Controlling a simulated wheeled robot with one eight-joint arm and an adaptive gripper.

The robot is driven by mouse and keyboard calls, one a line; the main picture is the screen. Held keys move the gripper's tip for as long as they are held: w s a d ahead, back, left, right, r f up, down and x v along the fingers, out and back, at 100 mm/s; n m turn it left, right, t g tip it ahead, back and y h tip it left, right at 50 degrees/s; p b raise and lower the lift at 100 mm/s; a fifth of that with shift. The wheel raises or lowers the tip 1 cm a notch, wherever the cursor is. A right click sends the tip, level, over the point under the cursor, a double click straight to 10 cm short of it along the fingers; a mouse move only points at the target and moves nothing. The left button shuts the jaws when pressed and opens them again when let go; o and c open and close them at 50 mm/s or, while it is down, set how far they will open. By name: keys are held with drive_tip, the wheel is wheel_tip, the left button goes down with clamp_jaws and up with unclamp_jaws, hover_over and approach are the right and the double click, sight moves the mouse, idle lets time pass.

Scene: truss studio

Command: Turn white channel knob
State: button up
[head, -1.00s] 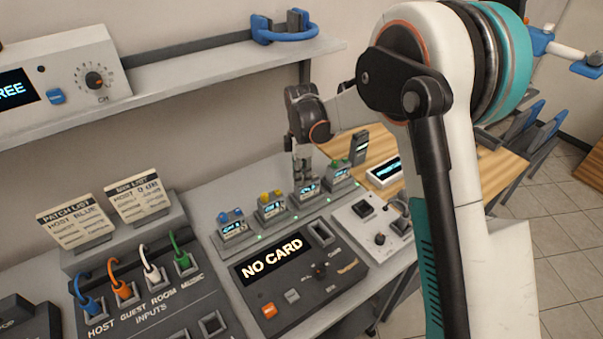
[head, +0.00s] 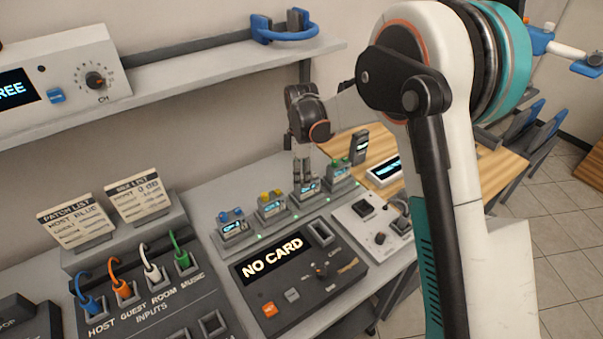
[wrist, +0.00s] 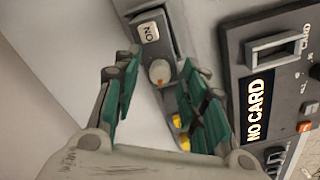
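The white channel knob (wrist: 158,72) shows in the wrist view, with a small orange mark at its edge. It sits on a small channel unit with a screen, third from the left in the head view (head: 308,188). My gripper (wrist: 160,60) is open, with one green-padded finger on each side of the knob and visible gaps between. In the head view, my gripper (head: 304,178) points down over that unit and hides its knobs. I cannot tell from the views how far above the knob the fingertips are.
Neighbouring units carry blue knobs (head: 230,215), yellow knobs (head: 270,196) and green knobs (head: 339,163). The console with the "NO CARD" screen (head: 272,258) lies in front. A dark upright device (head: 360,147) stands to the right. A shelf (head: 190,80) runs along the wall behind.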

sight(302, 176)
wheel_tip(302, 176, up, 12)
idle(0.6)
